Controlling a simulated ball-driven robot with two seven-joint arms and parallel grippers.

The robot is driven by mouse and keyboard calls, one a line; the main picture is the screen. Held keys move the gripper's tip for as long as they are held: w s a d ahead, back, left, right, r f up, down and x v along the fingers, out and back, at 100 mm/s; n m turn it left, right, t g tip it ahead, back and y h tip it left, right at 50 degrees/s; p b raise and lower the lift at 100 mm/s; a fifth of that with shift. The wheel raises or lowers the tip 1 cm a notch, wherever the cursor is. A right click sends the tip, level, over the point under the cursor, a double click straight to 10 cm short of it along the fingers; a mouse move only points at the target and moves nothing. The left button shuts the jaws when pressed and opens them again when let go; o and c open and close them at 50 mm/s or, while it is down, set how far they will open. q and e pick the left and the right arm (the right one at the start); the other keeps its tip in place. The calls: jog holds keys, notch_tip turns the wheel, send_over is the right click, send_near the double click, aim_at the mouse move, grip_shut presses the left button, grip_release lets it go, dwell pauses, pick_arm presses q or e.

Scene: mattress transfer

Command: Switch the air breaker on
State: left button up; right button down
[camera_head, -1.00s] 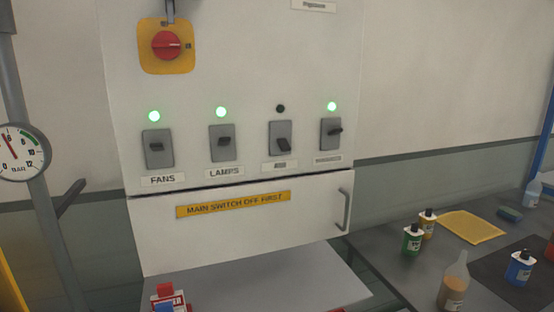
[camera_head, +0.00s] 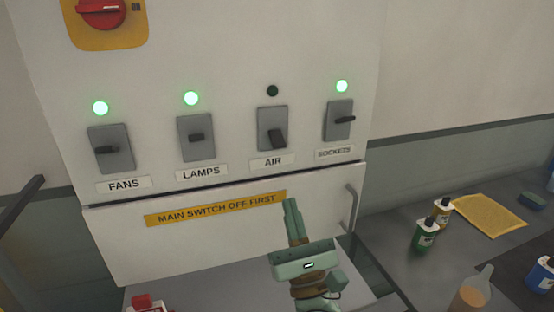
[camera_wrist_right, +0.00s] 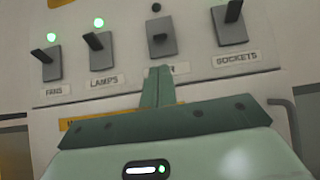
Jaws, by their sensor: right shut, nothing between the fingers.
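The air breaker (camera_head: 272,128) is the third grey switch on the white panel, above the label AIR. Its lever points down and the lamp above it (camera_head: 272,91) is dark. It also shows in the right wrist view (camera_wrist_right: 162,35), with its label partly hidden by my fingers. My right gripper (camera_head: 291,204) is shut and empty, with its fingertips pointing up, below and a little right of the air breaker. My left gripper is not in view.
The fans (camera_head: 110,148), lamps (camera_head: 196,138) and sockets (camera_head: 338,119) breakers have green lamps lit. A red main switch (camera_head: 101,12) sits upper left. A drawer handle (camera_head: 351,208) juts out right of my gripper. Bottles (camera_head: 426,235) stand on the right bench.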

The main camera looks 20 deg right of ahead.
aim_at(277, 139)
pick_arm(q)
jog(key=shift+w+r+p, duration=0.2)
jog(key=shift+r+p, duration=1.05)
pick_arm(e)
jog(key=x, duration=1)
jog(key=shift+w, duration=0.2)
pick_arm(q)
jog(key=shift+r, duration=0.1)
pick_arm(e)
jog(key=shift+d, duration=0.1)
